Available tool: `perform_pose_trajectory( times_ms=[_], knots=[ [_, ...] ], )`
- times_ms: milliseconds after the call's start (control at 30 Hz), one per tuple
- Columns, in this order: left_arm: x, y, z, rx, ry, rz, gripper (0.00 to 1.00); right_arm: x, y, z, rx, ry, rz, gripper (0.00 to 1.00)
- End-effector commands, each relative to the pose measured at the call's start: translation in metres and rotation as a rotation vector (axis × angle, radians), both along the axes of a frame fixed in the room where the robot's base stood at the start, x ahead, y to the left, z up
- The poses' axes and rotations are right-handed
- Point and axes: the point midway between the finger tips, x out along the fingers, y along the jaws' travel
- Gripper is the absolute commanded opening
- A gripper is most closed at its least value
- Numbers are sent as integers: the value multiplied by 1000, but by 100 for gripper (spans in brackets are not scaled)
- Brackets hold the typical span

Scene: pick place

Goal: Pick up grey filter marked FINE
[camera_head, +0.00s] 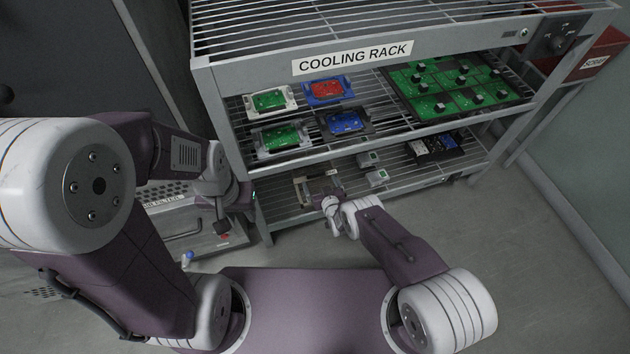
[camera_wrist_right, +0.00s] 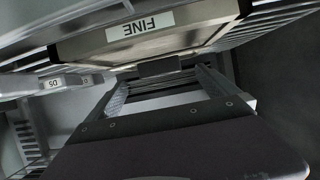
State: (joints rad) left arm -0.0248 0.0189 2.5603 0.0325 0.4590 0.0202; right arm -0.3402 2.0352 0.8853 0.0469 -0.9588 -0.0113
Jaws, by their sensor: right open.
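The grey filter marked FINE (camera_wrist_right: 182,38) fills the top of the right wrist view, its white label reading FINE. A dark tab at its near edge lies between or just beyond the fingertips of my right gripper (camera_wrist_right: 160,80), which is open. In the head view the filter (camera_head: 301,190) is a small grey-tan shape on the rack's lower shelf, partly hidden by my right gripper (camera_head: 325,190). I cannot tell whether the fingers touch the tab. My left gripper (camera_head: 222,222) hangs left of the rack; its jaw state is unclear.
The cooling rack (camera_head: 455,48) holds circuit boards in coloured trays on its middle shelf. Small grey boxes (camera_head: 376,177) sit right of the filter, and a dark tray (camera_head: 436,146) lies further right. A labelled metal unit (camera_head: 190,240) stands left. A red bin (camera_head: 597,58) is far right.

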Motion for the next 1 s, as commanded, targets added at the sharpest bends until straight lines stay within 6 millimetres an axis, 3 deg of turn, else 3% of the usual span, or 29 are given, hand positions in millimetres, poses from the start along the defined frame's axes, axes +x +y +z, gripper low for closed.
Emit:
perform_pose_trajectory(
  times_ms=[33,100,367,533,900,1000],
  knots=[
    [0,0,-21,0,0,0,36,5,1,-13,0,-1,0,98],
    [0,0,-29,0,0,0,36,10,3,-12,0,-1,0,98],
    [0,0,-35,0,-1,0,36,15,4,-8,0,0,0,98],
    [0,0,-76,0,-1,0,36,33,10,-22,0,-1,0,98],
    [0,0,-163,0,0,0,36,51,15,-27,1,-2,0,98],
    [0,0,-178,0,0,0,36,57,16,-27,0,-1,0,98]
  ],
)
